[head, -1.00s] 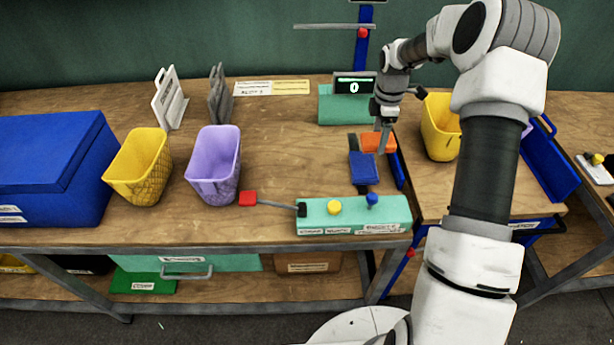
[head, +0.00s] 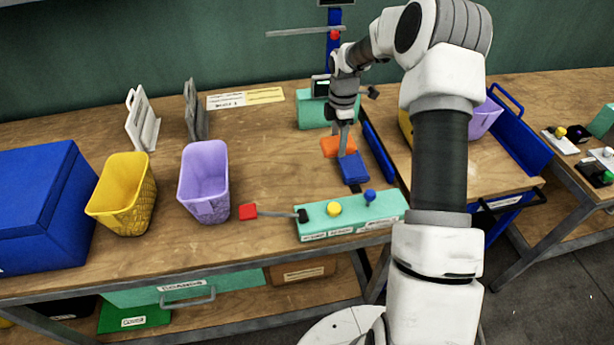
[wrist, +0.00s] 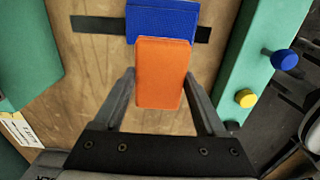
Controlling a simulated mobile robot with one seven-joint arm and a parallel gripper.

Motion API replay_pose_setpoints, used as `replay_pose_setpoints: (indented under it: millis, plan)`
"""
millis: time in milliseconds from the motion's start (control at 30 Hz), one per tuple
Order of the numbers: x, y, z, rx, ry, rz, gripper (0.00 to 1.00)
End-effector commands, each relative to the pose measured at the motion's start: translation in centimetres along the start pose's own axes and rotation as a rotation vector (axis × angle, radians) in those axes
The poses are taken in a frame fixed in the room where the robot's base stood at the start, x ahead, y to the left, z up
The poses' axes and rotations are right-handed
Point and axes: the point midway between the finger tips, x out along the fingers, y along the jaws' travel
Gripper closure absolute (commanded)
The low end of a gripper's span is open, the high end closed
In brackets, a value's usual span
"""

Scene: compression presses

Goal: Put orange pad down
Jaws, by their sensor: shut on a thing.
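The orange pad (head: 332,147) is a flat rectangular block. It shows between my fingers in the wrist view (wrist: 162,75). My gripper (head: 344,148) is shut on it, with a finger at each side, low over the table behind the control box. A blue pad (head: 353,170) lies just in front of it in the head view; it also shows beyond the orange pad in the wrist view (wrist: 162,18). The orange pad overlaps the blue pad's near edge in the wrist view. Whether the orange pad touches the table or the blue pad I cannot tell.
A teal control box (head: 350,222) with yellow and blue knobs stands in front. A teal press base (head: 312,112) with a blue post is behind. Yellow (head: 122,195) and purple (head: 204,182) bins stand left. A blue tray (head: 378,152) lies right of the pads.

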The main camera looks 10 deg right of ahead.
Motion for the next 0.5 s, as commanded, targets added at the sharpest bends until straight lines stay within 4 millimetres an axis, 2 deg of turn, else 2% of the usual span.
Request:
replay_pose_setpoints:
  millis: [100, 300, 500]
  plan:
    - [1.8, -0.8, -3.0, -0.006, 0.0, -0.003, 0.79]
    - [4.2, -1.7, -6.9, -0.003, 0.001, -0.003, 0.79]
    - [5.3, -2.0, -8.6, -0.001, 0.0, 0.0, 0.79]
